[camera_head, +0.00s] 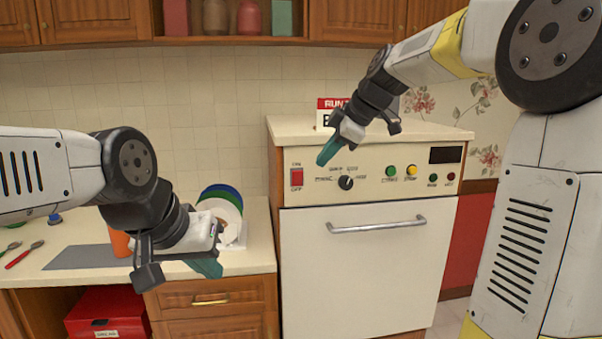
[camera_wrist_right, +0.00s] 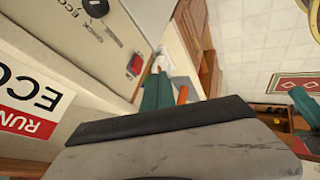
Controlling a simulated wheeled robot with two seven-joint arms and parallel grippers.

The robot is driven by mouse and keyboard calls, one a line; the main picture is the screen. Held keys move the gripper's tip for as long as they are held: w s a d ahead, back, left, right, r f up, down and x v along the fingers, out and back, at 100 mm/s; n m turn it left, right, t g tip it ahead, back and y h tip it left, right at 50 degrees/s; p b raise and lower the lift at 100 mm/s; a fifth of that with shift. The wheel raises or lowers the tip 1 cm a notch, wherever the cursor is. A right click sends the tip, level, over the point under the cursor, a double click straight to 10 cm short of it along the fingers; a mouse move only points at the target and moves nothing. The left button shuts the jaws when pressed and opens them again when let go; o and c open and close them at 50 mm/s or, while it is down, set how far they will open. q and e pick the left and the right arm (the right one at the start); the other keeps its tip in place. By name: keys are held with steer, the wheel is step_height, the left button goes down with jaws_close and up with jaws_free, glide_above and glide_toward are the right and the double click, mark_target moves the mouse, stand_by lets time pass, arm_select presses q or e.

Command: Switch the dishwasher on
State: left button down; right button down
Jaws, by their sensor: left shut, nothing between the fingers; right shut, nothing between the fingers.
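The dishwasher (camera_head: 370,270) has a white door, a bar handle and a cream control panel across its top. A red rocker switch (camera_head: 297,177), marked ON and OFF, sits at the panel's left end; it also shows in the right wrist view (camera_wrist_right: 134,66). Which way it is pressed is too small to tell. My right gripper (camera_head: 327,156) is shut and empty, its teal fingertips in front of the panel's upper edge, right of and above the switch, apparently apart from it. My left gripper (camera_head: 208,268) is shut and empty by the counter's front edge, left of the dishwasher.
The panel also has a black knob (camera_head: 346,183), a green button (camera_head: 390,171), a yellow button (camera_head: 411,170) and a dark display (camera_head: 445,155). A red-and-white sign (camera_head: 333,104) stands on top. Plates (camera_head: 222,208) stand on the left counter (camera_head: 258,240). The door handle (camera_head: 376,225) sticks out.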

mark_target(302, 171)
steer(key=shift+w+a+r+n, duration=0.1)
steer(key=shift+w+n, duration=0.2)
steer(key=shift+w, duration=0.2)
steer(key=x, duration=0.3)
steer(key=w+x, duration=0.1)
steer(key=x, duration=0.3)
steer(key=w+r+x, duration=0.1)
steer(key=x, duration=0.3)
steer(key=shift+w, duration=0.15)
steer(key=shift+w+a+r, duration=0.1)
steer(key=shift+w+r, duration=0.1)
steer(key=shift+w, duration=0.4)
